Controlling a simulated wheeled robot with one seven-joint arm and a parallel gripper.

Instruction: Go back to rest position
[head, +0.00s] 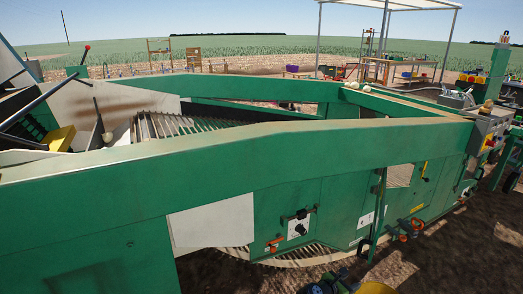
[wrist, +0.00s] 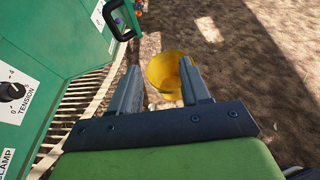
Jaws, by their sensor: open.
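My gripper (wrist: 159,66) is open in the wrist view, with its two dark grey fingers spread apart and nothing held between them. It points down toward the brown soil. The green onion elevator (wrist: 85,30) is close on the left side of the wrist view, with a tension dial (wrist: 12,91). In the head view the gripper is not clearly visible; a small part of dark and yellow shapes shows at the bottom edge.
The machine's long green frame (head: 250,160) fills most of the head view. Its side carries a dial panel (head: 298,225) and a red valve handle (head: 411,226). A control box (head: 490,135) stands at the right end. Bare soil (wrist: 255,60) lies right of the bucket.

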